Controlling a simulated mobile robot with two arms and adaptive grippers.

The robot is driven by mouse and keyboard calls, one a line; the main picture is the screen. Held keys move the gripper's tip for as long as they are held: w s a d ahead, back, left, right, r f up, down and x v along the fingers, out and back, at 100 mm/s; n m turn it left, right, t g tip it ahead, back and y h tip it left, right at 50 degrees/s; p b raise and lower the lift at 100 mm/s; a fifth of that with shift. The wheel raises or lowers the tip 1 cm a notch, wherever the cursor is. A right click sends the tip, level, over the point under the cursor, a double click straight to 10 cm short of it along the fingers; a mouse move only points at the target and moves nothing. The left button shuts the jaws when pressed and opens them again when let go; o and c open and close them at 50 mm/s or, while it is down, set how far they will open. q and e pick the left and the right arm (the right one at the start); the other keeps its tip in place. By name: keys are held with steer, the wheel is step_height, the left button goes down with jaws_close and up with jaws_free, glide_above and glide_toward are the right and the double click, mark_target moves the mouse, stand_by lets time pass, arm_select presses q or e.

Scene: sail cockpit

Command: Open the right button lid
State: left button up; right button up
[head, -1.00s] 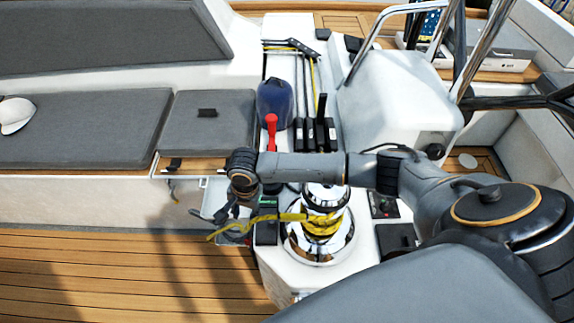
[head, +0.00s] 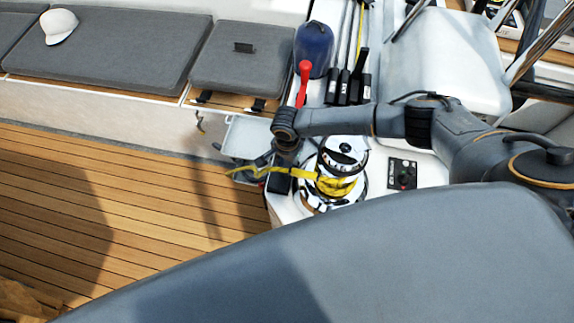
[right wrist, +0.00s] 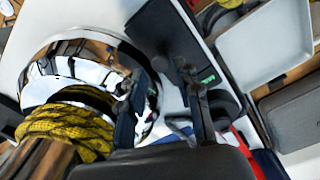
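A dark button lid (head: 281,185) sits on the white coaming just left of the chrome winch (head: 342,160) in the head view. A dark flat panel, likely the same lid (right wrist: 165,32), shows beyond the fingers in the right wrist view. I cannot tell whether it is raised. My right gripper (head: 275,155) is over the lid area, partly hiding it. Its fingers (right wrist: 160,78) are apart in the right wrist view, with nothing seen held between them. Contact with the lid cannot be told. My left gripper is not in view.
Yellow rope (head: 335,186) wraps the winch close beside the gripper, its tail reaching left. A red-handled lever (head: 303,80) and blue bag (head: 313,48) stand behind. A pale open tray (head: 246,137) lies left. A small control panel (head: 403,174) is right of the winch.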

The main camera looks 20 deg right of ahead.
mark_target(281, 172)
steer(key=shift+a+f, duration=0.15)
steer(key=shift+f, duration=0.9)
jaws_close()
